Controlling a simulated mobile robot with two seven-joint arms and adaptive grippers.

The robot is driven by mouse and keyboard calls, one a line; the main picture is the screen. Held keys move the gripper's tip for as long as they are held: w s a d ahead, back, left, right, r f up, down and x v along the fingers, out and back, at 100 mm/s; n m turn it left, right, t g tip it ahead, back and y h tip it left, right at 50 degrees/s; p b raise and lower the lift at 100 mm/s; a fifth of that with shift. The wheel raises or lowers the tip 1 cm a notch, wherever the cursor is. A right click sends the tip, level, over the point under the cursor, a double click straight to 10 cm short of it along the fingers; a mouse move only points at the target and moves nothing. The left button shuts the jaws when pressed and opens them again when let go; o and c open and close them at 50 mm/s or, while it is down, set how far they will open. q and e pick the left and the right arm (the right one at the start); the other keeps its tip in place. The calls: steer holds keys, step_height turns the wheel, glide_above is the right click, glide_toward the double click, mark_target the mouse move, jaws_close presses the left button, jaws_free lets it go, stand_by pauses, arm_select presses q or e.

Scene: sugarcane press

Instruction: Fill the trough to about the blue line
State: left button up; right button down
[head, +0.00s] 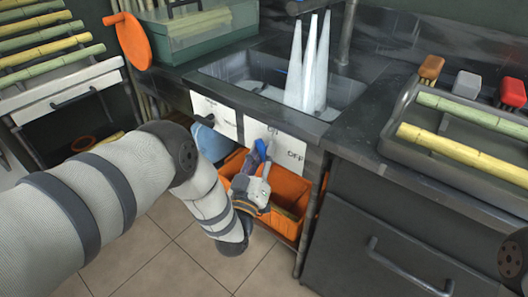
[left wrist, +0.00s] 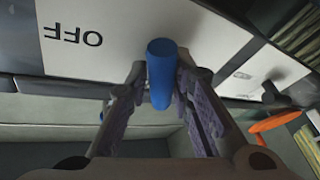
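The trough (head: 238,68) is a dark sink set into the counter. Tall white tapering shapes (head: 309,65) stand in it, and pale liquid or foam seems to lie at their foot. A small blue mark shows inside near the front; I cannot read the level against it. Below is a white panel marked OFF (head: 292,150), also in the left wrist view (left wrist: 85,40). My left gripper (head: 252,180) is at this panel. In the left wrist view its fingers close on both sides of a blue handle (left wrist: 161,72). My right gripper is out of view.
An orange crate (head: 287,186) stands under the panel, close to my left gripper. A tray of cane (head: 392,118) and several brushes or blocks are on the right counter.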

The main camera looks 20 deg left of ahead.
arm_select(q)
steer(key=o, duration=0.3)
steer(key=shift+s+a+f, duration=0.1)
steer(key=shift+a+f, duration=0.05)
steer(key=shift+f, duration=0.1)
steer(key=shift+r, duration=0.15)
steer(key=v, duration=0.7)
steer(key=shift+s, duration=0.2)
stand_by(6.4)
